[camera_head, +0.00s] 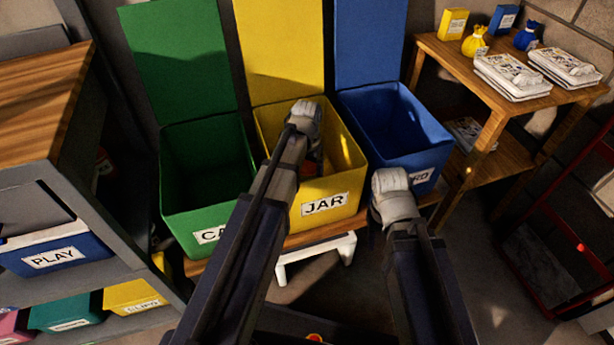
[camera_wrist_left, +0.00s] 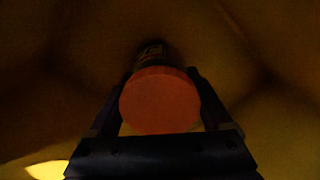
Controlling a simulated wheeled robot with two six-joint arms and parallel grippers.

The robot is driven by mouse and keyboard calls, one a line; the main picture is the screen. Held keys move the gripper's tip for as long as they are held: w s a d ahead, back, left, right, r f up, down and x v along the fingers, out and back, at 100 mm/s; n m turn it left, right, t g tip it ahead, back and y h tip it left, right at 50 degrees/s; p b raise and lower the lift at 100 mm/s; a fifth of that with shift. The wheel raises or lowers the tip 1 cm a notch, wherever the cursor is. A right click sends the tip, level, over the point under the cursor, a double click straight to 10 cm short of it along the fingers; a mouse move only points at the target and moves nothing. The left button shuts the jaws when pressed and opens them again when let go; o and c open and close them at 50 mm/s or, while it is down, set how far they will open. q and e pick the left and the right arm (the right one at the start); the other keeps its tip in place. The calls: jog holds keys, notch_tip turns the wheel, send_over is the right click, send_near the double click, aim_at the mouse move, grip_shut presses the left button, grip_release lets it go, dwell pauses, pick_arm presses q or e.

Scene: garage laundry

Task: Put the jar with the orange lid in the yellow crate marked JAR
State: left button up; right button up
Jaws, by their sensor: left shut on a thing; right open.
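The yellow crate (camera_head: 344,187) marked JAR stands open between a green and a blue crate, its yellow lid (camera_head: 280,50) raised behind it. My left arm reaches down into it, and its gripper is mostly hidden in the head view. In the left wrist view my left gripper (camera_wrist_left: 162,84) is shut on the jar with the orange lid (camera_wrist_left: 160,103). The lid faces the camera and the dark body is beyond it, with dim yellow walls around. I cannot tell whether the jar touches the crate floor. My right gripper (camera_head: 389,182) is open in front of the blue crate; its fingers are hard to make out.
The green crate (camera_head: 182,210) is at the left and the blue crate (camera_head: 428,160) at the right. A wooden shelf table (camera_head: 437,48) with bags, boxes and stacks stands at the right. A shelf unit with labelled bins, one marked PLAY (camera_head: 28,264), is at the left.

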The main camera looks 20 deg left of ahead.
pick_arm(q)
jog(key=shift+f, duration=0.1)
jog(key=shift+f+b, duration=0.25)
jog(key=shift+b, duration=0.15)
jog(key=o, duration=1.5)
jog(key=shift+c, duration=0.2)
jog(key=shift+r, duration=0.15)
notch_tip(320, 180, up, 12)
jog(key=p, duration=1.2)
jog(key=shift+r+p, duration=0.25)
jog(key=shift+p, duration=0.15)
